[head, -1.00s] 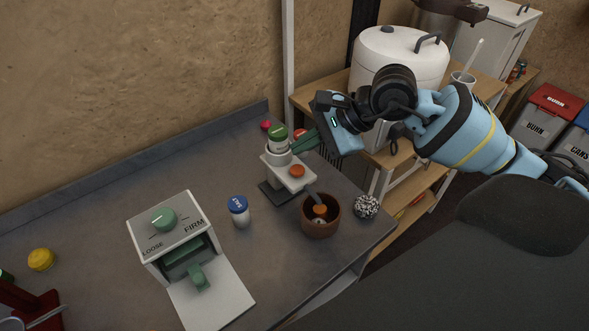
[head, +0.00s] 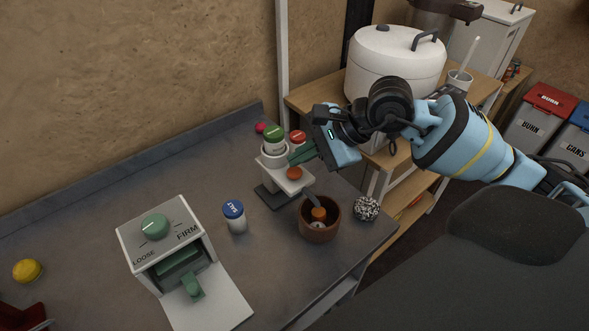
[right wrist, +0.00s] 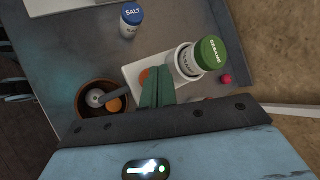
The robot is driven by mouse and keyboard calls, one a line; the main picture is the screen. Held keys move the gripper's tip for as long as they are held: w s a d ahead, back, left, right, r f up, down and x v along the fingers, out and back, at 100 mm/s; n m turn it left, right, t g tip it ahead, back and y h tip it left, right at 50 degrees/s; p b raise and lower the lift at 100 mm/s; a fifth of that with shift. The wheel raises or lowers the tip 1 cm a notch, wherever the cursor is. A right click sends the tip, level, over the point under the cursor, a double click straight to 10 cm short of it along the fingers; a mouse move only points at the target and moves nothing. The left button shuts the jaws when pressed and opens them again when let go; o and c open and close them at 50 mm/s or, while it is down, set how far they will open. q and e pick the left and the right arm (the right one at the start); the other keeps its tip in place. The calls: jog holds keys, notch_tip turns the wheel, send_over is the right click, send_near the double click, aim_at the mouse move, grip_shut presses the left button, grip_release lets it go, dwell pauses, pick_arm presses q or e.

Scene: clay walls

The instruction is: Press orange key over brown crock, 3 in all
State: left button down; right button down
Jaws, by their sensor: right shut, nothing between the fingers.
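A pale dispenser (head: 271,182) stands on the grey counter and holds a green-capped jar (head: 274,140), which reads SESAME in the right wrist view (right wrist: 209,55). Its orange key (head: 294,173) sits on an arm above the brown crock (head: 319,232). The crock holds a grey-handled tool with an orange-brown part (head: 318,213). My right gripper (head: 293,158) is shut and empty, its green fingertips just above and behind the key. In the right wrist view the fingers (right wrist: 157,88) partly cover the key (right wrist: 145,76); I cannot tell whether they touch. My left gripper is out of view.
A salt shaker (head: 235,217) stands left of the dispenser. A LOOSE/FIRM box with a green knob (head: 155,226) is at the front left. A speckled ball (head: 366,208) sits right of the crock. A red-topped item (head: 298,137) is behind the gripper.

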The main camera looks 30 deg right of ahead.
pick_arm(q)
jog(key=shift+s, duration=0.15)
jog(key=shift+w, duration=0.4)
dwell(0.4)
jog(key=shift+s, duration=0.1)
pick_arm(e)
jog(key=shift+f, duration=0.1)
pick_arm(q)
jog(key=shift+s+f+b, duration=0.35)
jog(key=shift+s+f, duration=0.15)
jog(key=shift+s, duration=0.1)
pick_arm(e)
jog(key=shift+f, duration=0.35)
